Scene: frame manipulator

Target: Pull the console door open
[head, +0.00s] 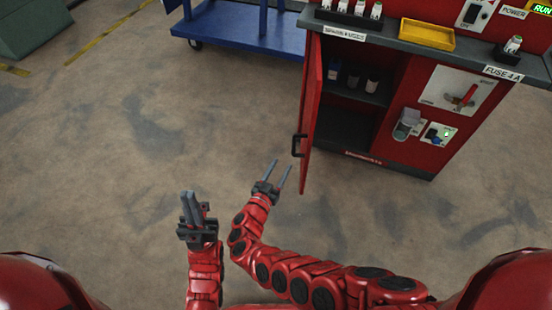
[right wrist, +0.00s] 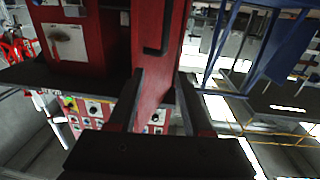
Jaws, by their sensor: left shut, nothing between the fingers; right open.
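The red console door (head: 311,105) stands swung out from the red console (head: 425,135), and the shelves inside show. Its black handle (head: 297,146) is on the door's outer face, near the free edge. My right gripper (head: 282,163) is open, low and just left of the handle, and looks apart from it. In the right wrist view the door (right wrist: 158,90) appears between the two spread fingers, with the handle (right wrist: 163,35) above them; I cannot tell whether a finger touches the door. My left gripper (head: 189,198) is shut and empty, further left over open floor.
A yellow tray (head: 427,34) and small bottles sit on the console top. Dark containers (head: 353,78) stand on the inner shelf. A red switch lever (head: 464,97) is on the front panel. A blue cart (head: 240,30) stands behind.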

